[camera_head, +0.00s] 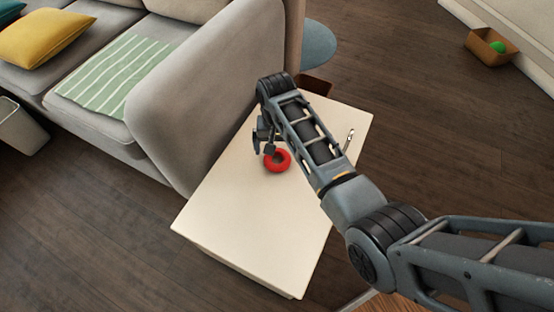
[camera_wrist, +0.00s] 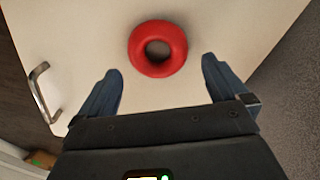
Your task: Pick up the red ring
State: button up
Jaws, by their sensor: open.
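The red ring (camera_head: 277,161) lies flat on the pale top of a small table (camera_head: 250,228). In the wrist view the ring (camera_wrist: 158,66) is whole and unobstructed, with its hole facing the camera. My gripper (camera_head: 263,148) is over the table, right by the ring in the head view. In the wrist view its two fingers (camera_wrist: 160,84) are spread wide and empty. The ring lies ahead of the fingertips, roughly centred between them, and no finger touches it there. The exact height of the fingers above the table cannot be told.
A metal handle (camera_head: 349,138) is at the table's right side and also shows in the wrist view (camera_wrist: 40,92). A grey sofa (camera_head: 205,90) stands close along the table's left side. A brown box with a green ball (camera_head: 491,47) is on the floor far right.

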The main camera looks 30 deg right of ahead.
aim_at(277, 162)
jog(key=f, duration=0.1)
jog(key=f+b, duration=0.1)
jog(key=f, duration=0.2)
jog(key=shift+s+f+b, duration=0.25)
jog(key=shift+s+b, duration=0.05)
jog(key=shift+c, duration=0.5)
jog(key=c, duration=0.7)
